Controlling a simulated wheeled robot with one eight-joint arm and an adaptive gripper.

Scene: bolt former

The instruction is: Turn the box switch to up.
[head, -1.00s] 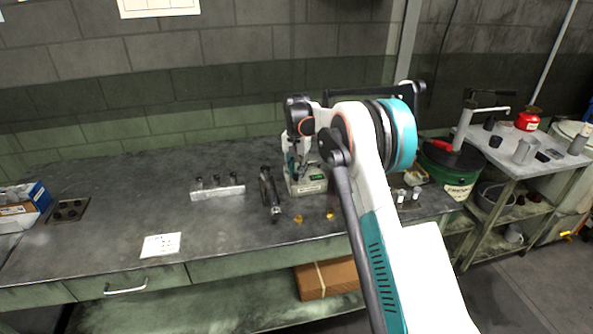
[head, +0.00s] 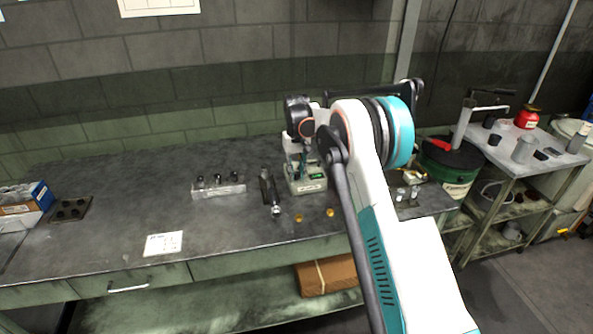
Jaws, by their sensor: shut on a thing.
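A pale grey-green box (head: 306,186) with a green label on its front stands on the workbench, right of the middle. My gripper (head: 301,170) points down at the top of this box and is small in the head view. Its fingers are closed at the box's switch, which is too small and too covered by the gripper to make out. I cannot tell which way the switch points.
The dark workbench (head: 120,215) has a holder with several dark pieces (head: 218,190) and a black tool (head: 269,192) left of the box. Two small brass pieces (head: 330,212) lie in front. A green drum (head: 455,172) and a side table (head: 540,150) stand at right.

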